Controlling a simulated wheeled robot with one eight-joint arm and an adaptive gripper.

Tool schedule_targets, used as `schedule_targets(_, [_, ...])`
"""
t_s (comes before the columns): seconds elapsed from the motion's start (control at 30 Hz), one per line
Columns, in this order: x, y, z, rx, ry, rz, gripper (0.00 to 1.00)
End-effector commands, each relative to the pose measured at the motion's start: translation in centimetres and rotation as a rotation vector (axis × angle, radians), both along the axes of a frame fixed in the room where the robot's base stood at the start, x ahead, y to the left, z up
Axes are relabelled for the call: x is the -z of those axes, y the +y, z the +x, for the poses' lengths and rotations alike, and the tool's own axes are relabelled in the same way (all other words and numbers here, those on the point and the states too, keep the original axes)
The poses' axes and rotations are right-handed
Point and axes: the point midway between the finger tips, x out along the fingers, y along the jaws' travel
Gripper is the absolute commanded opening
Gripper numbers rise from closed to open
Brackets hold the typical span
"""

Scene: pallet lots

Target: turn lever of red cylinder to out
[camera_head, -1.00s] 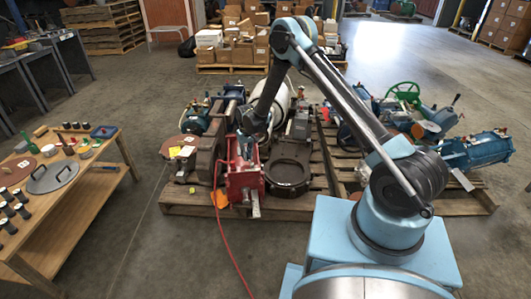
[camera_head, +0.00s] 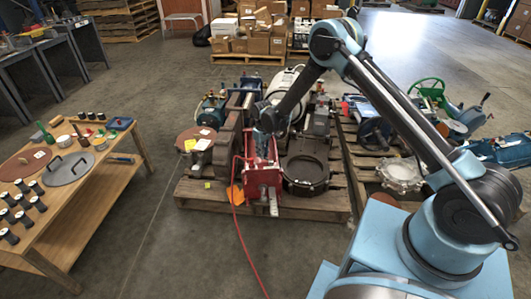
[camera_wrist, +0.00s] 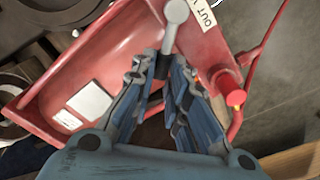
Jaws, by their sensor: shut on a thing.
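The red cylinder (camera_head: 262,182) stands on the pallet in the head view, with a red hose running from it towards me. Its red body (camera_wrist: 110,55) fills the upper left of the wrist view. A grey lever with a round end (camera_wrist: 176,12) rises between my fingertips. My gripper (camera_wrist: 168,75) is shut on the lever's lower part, which the fingers partly hide. A white label reading OUT (camera_wrist: 207,12) is just right of the lever's end. In the head view my gripper (camera_head: 267,138) is over the cylinder's top; its fingers are hard to make out there.
A dark round flanged part (camera_head: 306,172) stands right of the cylinder on the pallet (camera_head: 225,200). A brown machine part is close on its left. A wooden table (camera_head: 85,215) with small parts is at the left. Bare floor lies between table and pallet.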

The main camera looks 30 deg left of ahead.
Motion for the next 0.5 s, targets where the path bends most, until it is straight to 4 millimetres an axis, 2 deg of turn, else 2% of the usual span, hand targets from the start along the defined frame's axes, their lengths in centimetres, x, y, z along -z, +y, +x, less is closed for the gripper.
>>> schedule_targets(0.27, [-0.04, 0.1, -0.34, -0.004, 0.003, 0.0, 0.0])
schedule_targets(0.3, [-0.04, 0.1, -0.38, -0.004, 0.004, 0.0, 0.17])
schedule_targets(0.37, [-0.03, 0.11, -0.4, -0.004, 0.004, 0.0, 0.3])
schedule_targets(0.4, [-0.03, 0.11, -0.4, -0.004, 0.003, 0.0, 0.35])
schedule_targets(0.5, [-0.02, 0.12, -0.38, -0.004, 0.003, 0.0, 0.35])
